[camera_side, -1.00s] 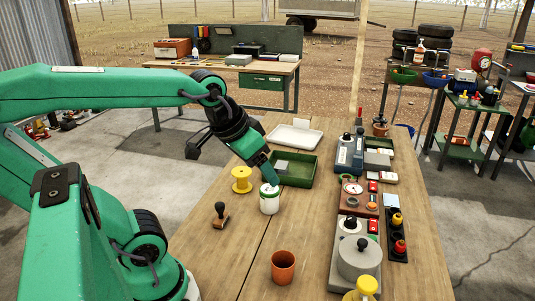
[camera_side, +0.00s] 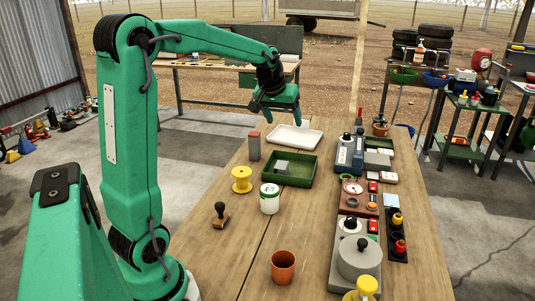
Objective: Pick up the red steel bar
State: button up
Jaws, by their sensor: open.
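An upright grey bar with a red top (camera_side: 254,147) stands on the wooden table, left of the green tray; it is the only bar with red that I can make out. My gripper (camera_side: 284,117) is open and empty, pointing down above the back of the table, near the white tray. It is behind, above and a little right of the bar, apart from it. No part of the bar is hidden by my arm.
The green tray (camera_side: 309,177) holds a small grey block (camera_side: 281,167). The white tray (camera_side: 294,144) lies behind it. A yellow spool (camera_side: 242,180), white-green jar (camera_side: 269,204), stamp (camera_side: 221,216) and orange pot (camera_side: 283,267) stand nearer. Instruments crowd the right side.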

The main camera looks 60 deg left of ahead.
jog(key=w+a+f+n, duration=0.2)
jog(key=a+f, duration=0.1)
jog(key=a, duration=0.3)
jog(key=w+a+f+n, duration=0.1)
jog(key=a+f, duration=0.2)
jog(key=a, duration=0.4)
jog(key=n+g+y, duration=0.1)
jog(key=n, duration=0.2)
send_near(254, 134)
jog(key=x, duration=0.5)
jog(key=shift+d+f, duration=0.15)
jog(key=shift+f, duration=0.15)
jog(key=shift+x, duration=1.15)
jog(key=shift+x, duration=2.55)
jog(key=shift+s, duration=0.15)
jog(key=shift+c, duration=0.2)
jog(key=c, duration=1.3)
